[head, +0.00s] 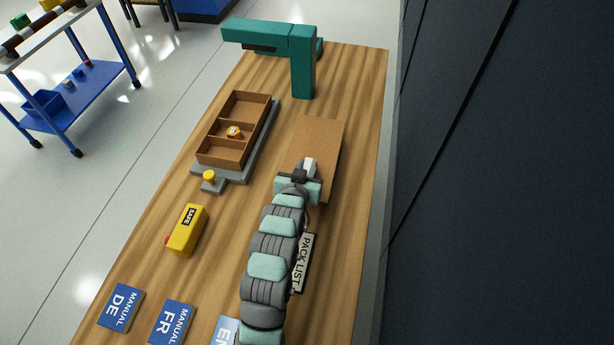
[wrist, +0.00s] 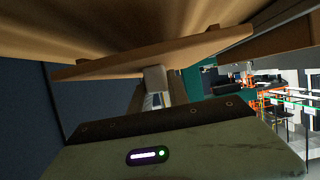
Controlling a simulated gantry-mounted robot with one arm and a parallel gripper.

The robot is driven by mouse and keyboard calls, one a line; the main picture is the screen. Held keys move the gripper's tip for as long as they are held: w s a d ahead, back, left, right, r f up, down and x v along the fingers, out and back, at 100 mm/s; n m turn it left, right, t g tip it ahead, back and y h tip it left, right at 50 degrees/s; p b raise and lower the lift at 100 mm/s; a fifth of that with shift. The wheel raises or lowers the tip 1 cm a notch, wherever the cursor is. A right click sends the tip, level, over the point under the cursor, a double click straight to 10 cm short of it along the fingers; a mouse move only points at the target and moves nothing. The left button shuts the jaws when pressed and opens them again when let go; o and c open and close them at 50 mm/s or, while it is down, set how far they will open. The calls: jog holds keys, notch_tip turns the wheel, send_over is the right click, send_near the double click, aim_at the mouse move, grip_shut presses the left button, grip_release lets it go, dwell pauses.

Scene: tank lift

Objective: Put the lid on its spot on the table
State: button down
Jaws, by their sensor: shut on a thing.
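The lid (head: 322,138) is a flat brown rectangular board on the right side of the wooden table in the head view, right of the open box. My gripper (head: 309,170) is shut on the lid near its left side, and my arm hides part of its lower left. In the wrist view the lid (wrist: 150,55) shows edge-on, with a gripper finger (wrist: 155,80) against it. I cannot tell whether the lid touches the table. The open brown box (head: 229,149) has compartments and holds a small orange-yellow item (head: 234,132). It sits on a grey base.
The wooden table (head: 262,80) has a teal post and arm (head: 303,65) at its far end. A yellow block marked SAFE (head: 187,230), a yellow knob (head: 209,177), a PACK LIST card (head: 304,263) and blue manuals (head: 121,307) lie nearer. A dark wall stands to the right.

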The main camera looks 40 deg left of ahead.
jog(key=shift+f, duration=1.85)
jog(key=shift+f, duration=0.15)
jog(key=c, duration=1.3)
grip_release()
jog(key=shift+o, duration=0.2)
jog(key=shift+r, duration=0.25)
jog(key=shift+s+d+r, duration=0.15)
jog(key=shift+s, duration=0.15)
jog(key=p+v, duration=0.3)
jog(key=v, duration=0.3)
jog(key=shift+s+d+p, duration=0.25)
jog(key=shift+s+p, duration=0.05)
jog(key=shift+s, duration=0.05)
